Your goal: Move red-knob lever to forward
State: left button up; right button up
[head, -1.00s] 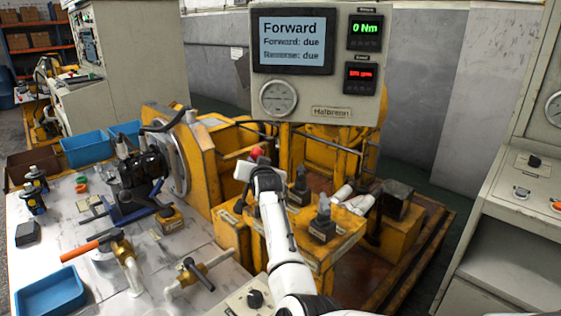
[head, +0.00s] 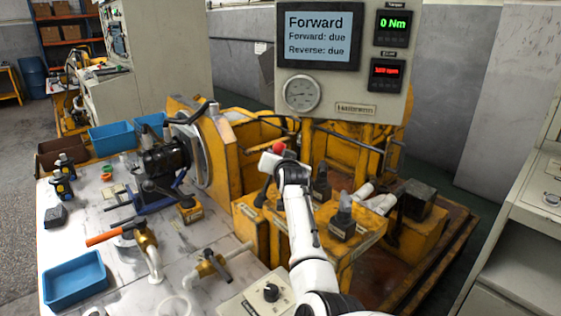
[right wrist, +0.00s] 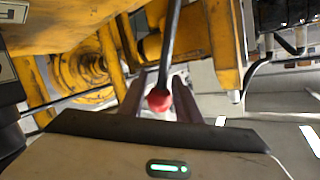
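The red knob (head: 279,148) tops a dark lever on the yellow machine, left of and below the display panel (head: 341,60). The panel reads "Forward", with "Forward: due" and "Reverse: due" below. My right gripper (head: 270,161) is at the knob, and its white body hides part of the lever. In the right wrist view the red knob (right wrist: 159,101) and its black stem (right wrist: 170,45) show between the two fingers of my right gripper (right wrist: 165,105). The fingers look parted around the knob; whether they touch it is unclear. My left gripper is out of view.
Other dark levers (head: 344,215) stand on the yellow block right of my forearm. A white workbench (head: 100,235) with a blue tray (head: 75,280), an orange-handled valve (head: 103,238) and a black pump (head: 163,160) lies left. A grey cabinet (head: 520,230) stands at the right.

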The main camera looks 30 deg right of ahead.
jog(key=v, duration=0.9)
jog(key=shift+s, duration=0.2)
jog(key=shift+r, duration=0.2)
